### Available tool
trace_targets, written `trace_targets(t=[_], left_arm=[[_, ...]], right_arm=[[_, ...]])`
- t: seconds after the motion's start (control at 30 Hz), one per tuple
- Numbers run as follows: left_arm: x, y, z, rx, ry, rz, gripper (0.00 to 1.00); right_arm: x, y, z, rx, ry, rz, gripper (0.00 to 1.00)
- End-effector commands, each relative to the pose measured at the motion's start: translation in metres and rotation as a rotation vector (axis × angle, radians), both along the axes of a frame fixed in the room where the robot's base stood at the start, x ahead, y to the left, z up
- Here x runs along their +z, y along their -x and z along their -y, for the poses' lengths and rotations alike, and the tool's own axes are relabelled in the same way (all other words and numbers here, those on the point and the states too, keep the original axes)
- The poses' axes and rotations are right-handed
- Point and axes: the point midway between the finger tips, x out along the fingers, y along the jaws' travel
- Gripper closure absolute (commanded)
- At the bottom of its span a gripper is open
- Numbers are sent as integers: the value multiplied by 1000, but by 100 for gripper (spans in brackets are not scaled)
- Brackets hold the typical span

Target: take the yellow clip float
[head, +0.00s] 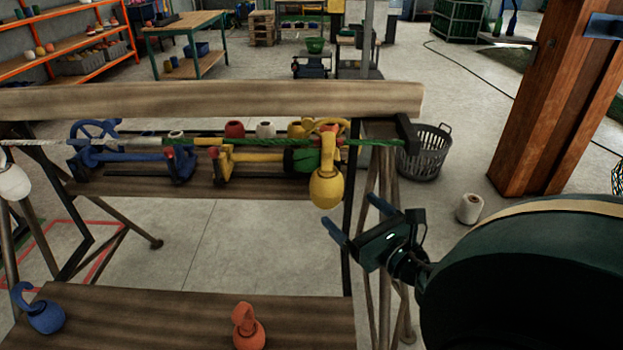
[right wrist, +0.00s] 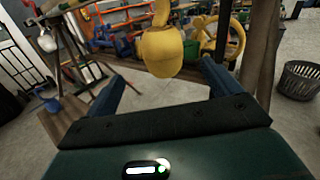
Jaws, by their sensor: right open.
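The yellow clip float (head: 326,188) hangs by its hook from the green rope (head: 372,142), at the right end of the trestle frame in the head view. In the right wrist view, the yellow clip float (right wrist: 162,55) shows large, between and beyond the fingertips. My right gripper (head: 347,207) is open and empty. It is just below and to the right of the float, with its fingers pointing toward it and no visible contact. It also shows in the right wrist view (right wrist: 163,72). My left gripper is not in view.
A wooden beam (head: 200,100) runs behind the rope. Blue (head: 130,160) and yellow (head: 255,160) tools lie on the shelf below. A blue clip float (head: 45,318) and an orange one (head: 248,331) rest on the front board. A grey basket (head: 425,158) stands right.

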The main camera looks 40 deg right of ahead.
Motion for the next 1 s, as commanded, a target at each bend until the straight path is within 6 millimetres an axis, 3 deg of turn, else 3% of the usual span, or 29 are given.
trace_targets(t=[0.3, 0.67, 1.0], left_arm=[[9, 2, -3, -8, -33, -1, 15], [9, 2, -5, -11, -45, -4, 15], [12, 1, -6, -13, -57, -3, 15]], right_arm=[[2, -54, 6, -1, -3, 2, 11], [0, -79, 10, -2, -3, 1, 11], [-2, -119, 17, -2, -5, 1, 11]])
